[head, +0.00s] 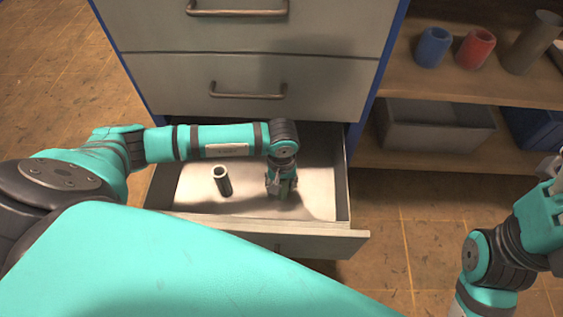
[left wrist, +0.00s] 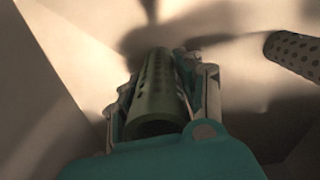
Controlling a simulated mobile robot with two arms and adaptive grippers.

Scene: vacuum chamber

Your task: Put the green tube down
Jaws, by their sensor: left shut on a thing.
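My left gripper (head: 281,188) reaches down into the open bottom drawer (head: 340,180). In the left wrist view the gripper (left wrist: 163,95) is shut on the green tube (left wrist: 157,105), a dull green cylinder with small holes and an open end towards the camera. In the head view the gripper mostly hides this tube. The gripper is low over the pale drawer floor; I cannot tell whether the tube touches it.
Closed drawers are above. Shelves at right hold a blue cup (head: 433,47), a red cup (head: 475,48) and a grey bin (head: 435,135).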

